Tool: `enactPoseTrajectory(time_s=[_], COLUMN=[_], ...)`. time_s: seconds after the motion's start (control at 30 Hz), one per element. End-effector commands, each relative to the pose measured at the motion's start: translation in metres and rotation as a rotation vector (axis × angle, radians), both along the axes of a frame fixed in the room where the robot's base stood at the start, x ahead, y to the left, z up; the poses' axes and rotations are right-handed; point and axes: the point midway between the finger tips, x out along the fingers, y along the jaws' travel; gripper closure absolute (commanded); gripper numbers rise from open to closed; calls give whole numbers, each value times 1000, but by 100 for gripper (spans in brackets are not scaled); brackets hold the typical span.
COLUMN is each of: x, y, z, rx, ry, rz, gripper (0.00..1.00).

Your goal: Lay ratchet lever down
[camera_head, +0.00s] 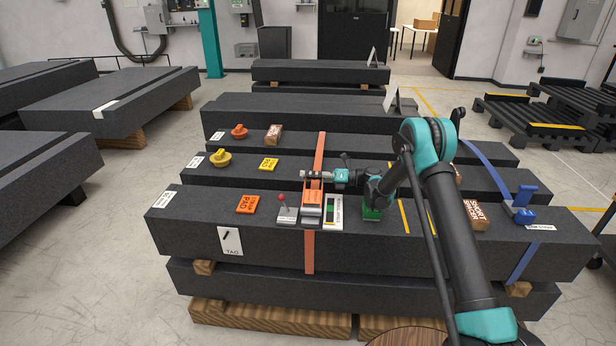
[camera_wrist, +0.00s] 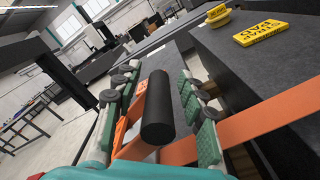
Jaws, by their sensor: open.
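The orange strap (camera_head: 309,252) runs over the dark granite beams, with an orange ratchet (camera_head: 312,206) on the front beam. My gripper (camera_head: 312,175) is just above and behind the ratchet, pointing left. In the wrist view, the black cylindrical grip of the lever (camera_wrist: 158,108) lies between the two open fingers of my gripper (camera_wrist: 158,82), with gaps visible on both sides. Orange metal of the ratchet (camera_wrist: 128,130) shows beside the left finger. The lever looks raised, but the gripper partly hides it in the head view.
A red-knobbed grey device (camera_head: 287,210) stands close left of the ratchet, and a label card (camera_head: 334,211) close right. Orange (camera_head: 247,204) and yellow (camera_head: 269,164) pads lie left. A blue ratchet (camera_head: 522,206) on a blue strap and a short spacer (camera_head: 476,214) are right.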

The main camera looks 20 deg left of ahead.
Motion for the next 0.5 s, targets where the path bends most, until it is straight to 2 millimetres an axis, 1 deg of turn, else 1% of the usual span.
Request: enactPoseTrajectory(time_s=[0.17,0.5], x=[6,22], y=[-21,-87], z=[0,0], rx=[-1,-1], ry=[0,0], rz=[-4,-4], gripper=[59,59])
